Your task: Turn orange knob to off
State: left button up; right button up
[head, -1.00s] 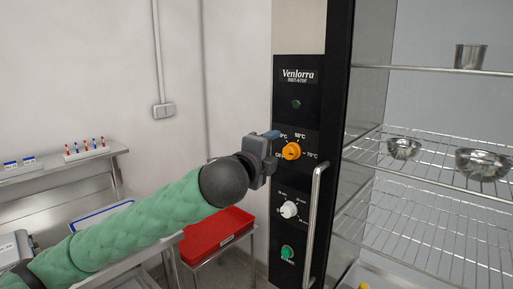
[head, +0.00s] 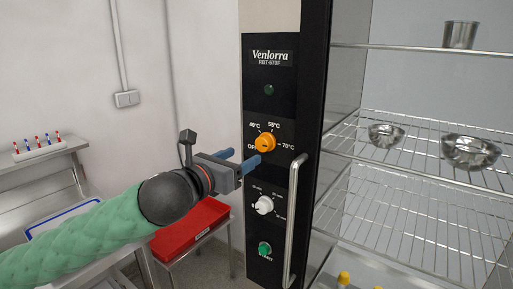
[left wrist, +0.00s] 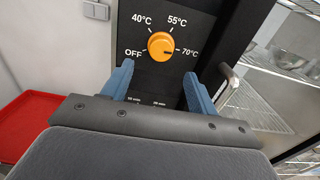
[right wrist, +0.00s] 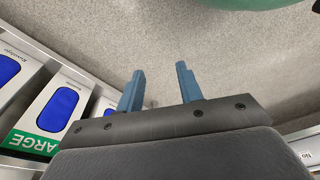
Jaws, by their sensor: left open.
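The orange knob (head: 266,143) is on the black control panel, with OFF, 40°C, 55°C and 70°C printed around it. In the left wrist view the knob (left wrist: 161,46) shows a dark mark that points right, toward 70°C. My left gripper (head: 240,160) is open and empty, to the left of the knob and slightly lower. In the left wrist view its blue fingers (left wrist: 158,74) are apart, with the knob beyond and between them, not touched. My right gripper (right wrist: 160,72) is open and empty over the floor, out of the head view.
A white knob (head: 264,205) and a green START button (head: 265,249) are below on the panel. A vertical door handle (head: 294,220) stands just right of them. A red tray (head: 190,228) is below my left arm. Wire shelves (head: 420,150) hold metal bowls.

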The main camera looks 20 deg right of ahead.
aim_at(261, 146)
pick_arm(q)
jog(key=p+x, duration=0.2)
jog(key=x, duration=0.3)
jog(key=shift+w+d+r+p, duration=0.1)
jog(key=shift+w+d+p, duration=0.15)
jog(key=shift+d+p, duration=0.1)
jog(key=shift+p+x, duration=0.35)
jog(key=shift+x, duration=0.55)
pick_arm(e)
jog(key=s+d+f, duration=0.2)
jog(key=s+f, duration=0.1)
jog(key=f, duration=0.3)
jog(key=shift+d+f, duration=0.2)
jog(key=shift+d, duration=0.2)
jog(key=shift+s, duration=0.1)
pick_arm(q)
jog(key=c, duration=1)
pick_arm(e)
jog(key=shift+s+d, duration=0.1)
jog(key=shift+d, duration=0.05)
